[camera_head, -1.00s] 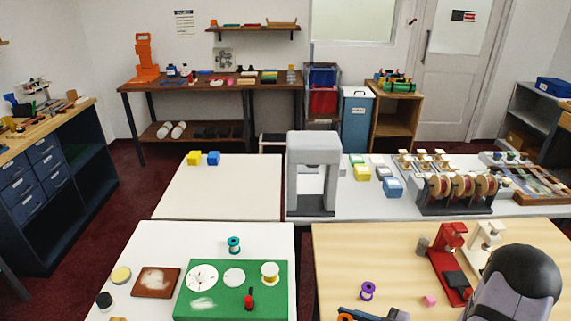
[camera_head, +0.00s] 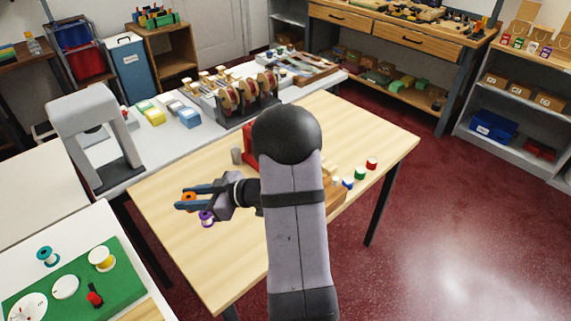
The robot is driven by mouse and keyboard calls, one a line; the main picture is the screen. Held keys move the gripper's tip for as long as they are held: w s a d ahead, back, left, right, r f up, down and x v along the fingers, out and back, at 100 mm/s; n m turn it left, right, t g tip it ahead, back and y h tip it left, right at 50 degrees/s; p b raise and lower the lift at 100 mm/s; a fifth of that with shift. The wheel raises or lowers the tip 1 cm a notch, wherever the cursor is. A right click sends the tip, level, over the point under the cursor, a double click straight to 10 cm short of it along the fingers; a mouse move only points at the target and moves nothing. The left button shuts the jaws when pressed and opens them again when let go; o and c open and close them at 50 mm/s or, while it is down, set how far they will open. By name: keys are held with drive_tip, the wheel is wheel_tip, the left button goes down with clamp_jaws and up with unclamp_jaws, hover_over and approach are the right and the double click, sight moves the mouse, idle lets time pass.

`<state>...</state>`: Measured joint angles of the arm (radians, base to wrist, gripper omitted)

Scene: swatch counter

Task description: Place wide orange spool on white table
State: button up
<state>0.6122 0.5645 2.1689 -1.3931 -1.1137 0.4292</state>
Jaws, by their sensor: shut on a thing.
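My gripper (camera_head: 190,199) is over the light wooden table (camera_head: 172,251), its fingers pointing left. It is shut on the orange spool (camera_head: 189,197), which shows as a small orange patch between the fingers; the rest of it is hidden. A purple spool (camera_head: 206,218) is just below my gripper in the picture. Two white tables are in view: one at lower left (camera_head: 60,225) with a green board on it, and a bare one (camera_head: 30,190) behind it at the left edge. Which of them is meant I cannot tell.
On the lower-left table are a teal spool (camera_head: 47,256) and the green board (camera_head: 125,275) with a yellow spool (camera_head: 102,258). A grey arch-shaped machine (camera_head: 88,108) stands behind. Small colored spools (camera_head: 360,174) are right of my arm. The wooden table's left part is clear.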

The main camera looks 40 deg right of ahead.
drive_tip(key=w+d+r+m+t+h, duration=0.1)
drive_tip(key=w+d+r+m+h, duration=0.15)
drive_tip(key=d, duration=0.25)
drive_tip(key=w+d+r+m+t+h, duration=0.1)
drive_tip(key=d+m+h, duration=0.2)
drive_tip(key=d+h, duration=0.15)
drive_tip(key=s+d+f+m+h, duration=0.25)
drive_tip(key=d+m+h, duration=0.35)
drive_tip(key=d, duration=0.5)
drive_tip(key=shift+w+d+f, duration=0.1)
drive_tip(key=shift+f, duration=1.55)
drive_tip(key=shift+w+d+f, duration=0.1)
drive_tip(key=shift+f, duration=1.5)
drive_tip(key=shift+s+f, duration=0.1)
drive_tip(key=shift+f+p, duration=0.45)
drive_tip(key=shift+f, duration=1.55)
drive_tip(key=shift+f, duration=0.1)
drive_tip(key=shift+f, duration=0.15)
drive_tip(key=o, duration=1.1)
drive_tip(key=shift+o, duration=0.2)
